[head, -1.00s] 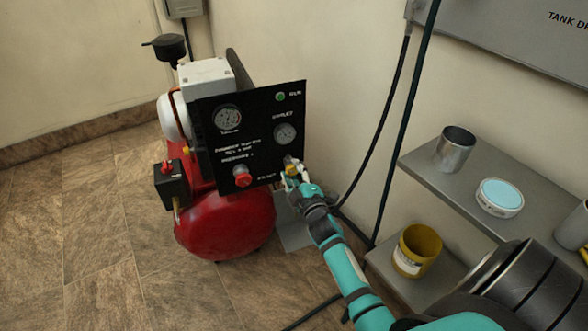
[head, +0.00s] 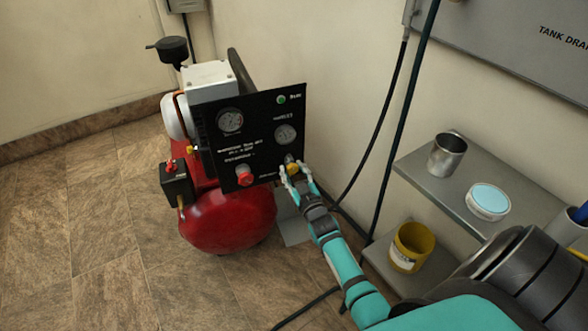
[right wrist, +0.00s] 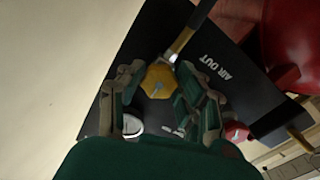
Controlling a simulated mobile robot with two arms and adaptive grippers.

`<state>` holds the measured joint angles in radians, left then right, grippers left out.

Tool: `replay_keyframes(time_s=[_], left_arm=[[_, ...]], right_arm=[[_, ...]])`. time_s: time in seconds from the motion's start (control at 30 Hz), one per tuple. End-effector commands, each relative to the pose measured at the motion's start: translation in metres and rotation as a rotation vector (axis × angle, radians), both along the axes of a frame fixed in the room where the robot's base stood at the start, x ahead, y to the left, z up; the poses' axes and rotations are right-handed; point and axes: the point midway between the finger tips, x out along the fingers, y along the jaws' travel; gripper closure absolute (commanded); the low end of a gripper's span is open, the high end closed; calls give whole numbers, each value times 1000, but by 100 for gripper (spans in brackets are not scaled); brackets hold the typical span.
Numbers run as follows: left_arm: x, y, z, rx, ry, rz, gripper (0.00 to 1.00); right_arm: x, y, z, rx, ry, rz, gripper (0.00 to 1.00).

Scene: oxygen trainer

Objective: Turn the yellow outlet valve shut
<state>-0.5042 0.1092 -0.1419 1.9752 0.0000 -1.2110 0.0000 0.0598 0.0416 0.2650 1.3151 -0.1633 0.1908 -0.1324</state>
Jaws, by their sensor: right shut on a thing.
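The yellow outlet valve (head: 292,168) is at the lower right of the compressor's black panel (head: 262,118). In the right wrist view it is a faceted yellow knob (right wrist: 158,82) with a small grey mark, beside a brass and metal fitting (right wrist: 184,38) and the words "AIR OUT". My right gripper (head: 290,173) is at the valve, with a finger on either side of the knob. In the right wrist view the gripper (right wrist: 160,88) is shut on the knob. My left gripper is not in view.
The red tank (head: 228,222) is below the panel, which carries a red knob (head: 244,174) and two gauges. At right, a grey shelf (head: 432,182) holds a metal cup (head: 447,155) and a blue-topped tin (head: 488,201). A yellow bucket (head: 409,248) is lower. Dark hoses hang along the wall.

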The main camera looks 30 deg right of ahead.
Motion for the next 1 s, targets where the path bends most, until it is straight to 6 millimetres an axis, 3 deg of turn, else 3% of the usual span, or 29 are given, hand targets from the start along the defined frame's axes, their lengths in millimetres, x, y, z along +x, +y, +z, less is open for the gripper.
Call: replay_keyframes(time_s=[0.3,0.7,0.73,0.9,1.0], left_arm=[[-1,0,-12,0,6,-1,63],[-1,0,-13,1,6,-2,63],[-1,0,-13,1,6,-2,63],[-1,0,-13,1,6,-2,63],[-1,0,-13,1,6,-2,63]], right_arm=[[-1,0,-3,66,-10,0,97],[-1,1,-3,72,-11,0,97],[-1,1,-3,72,-11,0,61],[-1,0,-2,71,-13,0,42],[0,0,-1,70,-14,0,42]])
